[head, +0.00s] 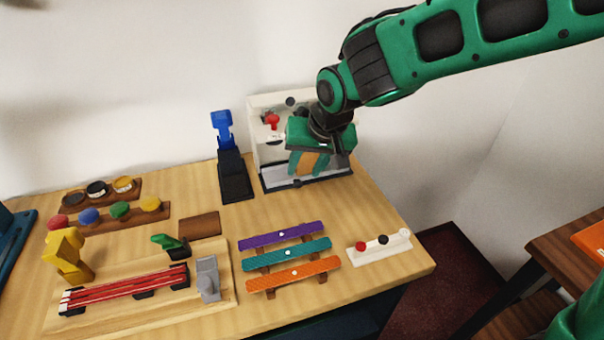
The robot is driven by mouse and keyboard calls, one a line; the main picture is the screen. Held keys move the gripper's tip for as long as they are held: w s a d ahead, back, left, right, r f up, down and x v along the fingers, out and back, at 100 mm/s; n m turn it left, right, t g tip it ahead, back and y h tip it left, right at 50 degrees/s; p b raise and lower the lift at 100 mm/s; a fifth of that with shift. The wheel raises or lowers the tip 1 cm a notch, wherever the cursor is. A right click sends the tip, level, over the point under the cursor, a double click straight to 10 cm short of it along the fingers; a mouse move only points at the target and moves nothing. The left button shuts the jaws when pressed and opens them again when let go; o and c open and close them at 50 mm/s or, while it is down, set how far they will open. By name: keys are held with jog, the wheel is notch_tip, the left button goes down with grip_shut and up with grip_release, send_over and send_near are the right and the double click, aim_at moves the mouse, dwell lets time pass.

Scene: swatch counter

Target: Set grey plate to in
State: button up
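A white open-fronted box (257,125) stands at the back of the counter, with a red knob (272,121) and dark knobs inside. A pale grey plate (285,176) seems to lie low in the box, above a dark base; my gripper hides much of it. A grey block-like piece (208,278) also stands at the right end of the red-striped board. My gripper (306,166) is at the front of the box, pointing down, with a tan patch between its green parts. Whether its fingers touch anything cannot be told.
A blue-topped black stand (233,175) is close left of the box. Purple, teal and orange bars (292,274) lie on a rack in front. A white strip with knobs (379,246) is at the right edge. Coloured knobs (119,210) and a yellow piece (66,253) are left.

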jog(key=shift+v, duration=2.35)
jog(key=shift+w, duration=0.1)
jog(key=s+d+m+g+h, duration=0.1)
jog(key=s+d+m+h, duration=0.1)
jog(key=d, duration=1.2)
jog(key=s+d+m+h, duration=0.2)
jog(key=s+d, duration=0.1)
jog(key=d, duration=1.2)
jog(key=s+d+f+m+g, duration=0.1)
jog(key=s+d+m, duration=0.1)
jog(key=s+d, duration=0.5)
jog(key=s+d+f+m+g+y, duration=0.1)
jog(key=s+d+f+m+g, duration=0.1)
jog(key=s+d, duration=0.5)
jog(key=s, duration=0.5)
jog(key=shift+s, duration=0.1)
